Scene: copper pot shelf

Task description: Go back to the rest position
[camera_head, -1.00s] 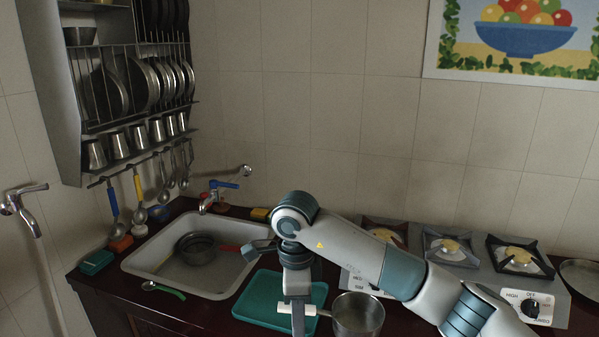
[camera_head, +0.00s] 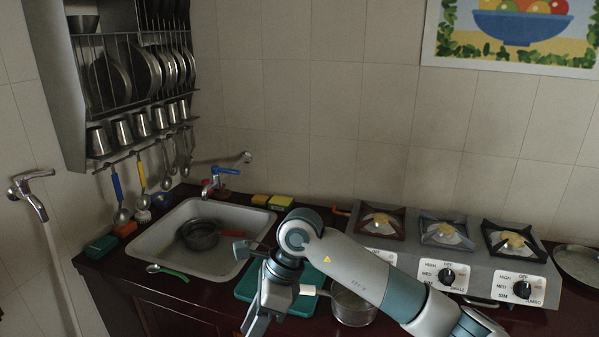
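My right arm reaches in from the lower right, and its wrist bends down over the counter. My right gripper (camera_head: 256,316) points down at the bottom edge, in front of the teal tray (camera_head: 245,292). Its fingertips are too cut off and dark to tell whether they are open or shut. A metal saucepan (camera_head: 353,304) stands right of it, partly behind my forearm. Its pale handle (camera_head: 312,290) points left towards my wrist; I see no clear grip on it. My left gripper is not in view.
A white sink (camera_head: 160,243) holds a dark pan (camera_head: 199,234). A stove (camera_head: 478,272) with several burners stands at the right, beside a round metal pan (camera_head: 580,262). A green-handled spoon (camera_head: 168,271) lies in front of the sink. A dish rack (camera_head: 135,75) hangs at upper left.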

